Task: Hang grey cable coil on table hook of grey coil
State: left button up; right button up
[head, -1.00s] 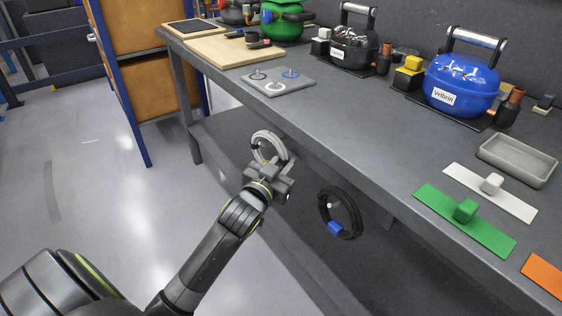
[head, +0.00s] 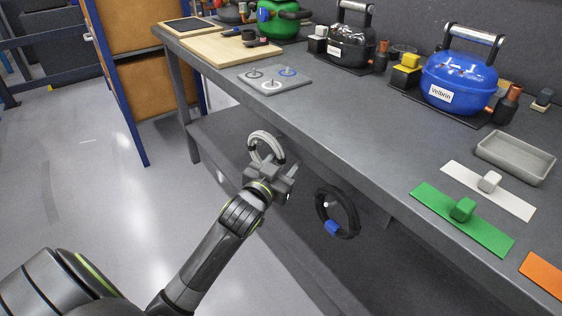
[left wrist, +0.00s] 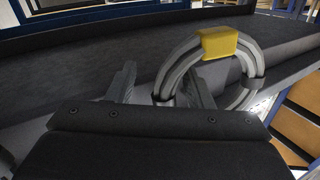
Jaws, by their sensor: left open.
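The grey cable coil (head: 266,139) is a pale ring standing upright at the table's front edge in the head view. In the left wrist view the coil (left wrist: 172,75) shows a yellow block on its top and dark bands. My left gripper (head: 272,168) is just below the coil in the head view. In the left wrist view the left gripper (left wrist: 158,88) has its fingers spread apart; the right-hand finger overlaps the coil's near side, and contact cannot be told. The table hook of the grey coil is hidden. My right gripper is not in view.
A black coil (head: 352,212) with a blue block hangs below the front edge of the table (head: 355,130), right of my left gripper. A grey plate (head: 252,80) with ring marks lies on the tabletop. Open floor (head: 90,215) is at the left.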

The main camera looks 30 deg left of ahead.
pick_arm(q)
jog(key=shift+w+d, duration=0.1)
jog(key=shift+s+r, duration=0.1)
jog(key=shift+s, duration=0.5)
jog(key=s+d+p, duration=0.1)
jog(key=s, duration=1.5)
jog(key=shift+d+p, duration=0.15)
jog(key=shift+p, duration=0.2)
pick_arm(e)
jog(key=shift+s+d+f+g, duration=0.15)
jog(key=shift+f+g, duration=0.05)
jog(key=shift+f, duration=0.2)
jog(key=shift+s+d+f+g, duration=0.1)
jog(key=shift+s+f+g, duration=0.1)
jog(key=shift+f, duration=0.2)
pick_arm(q)
jog(key=shift+s, duration=0.1)
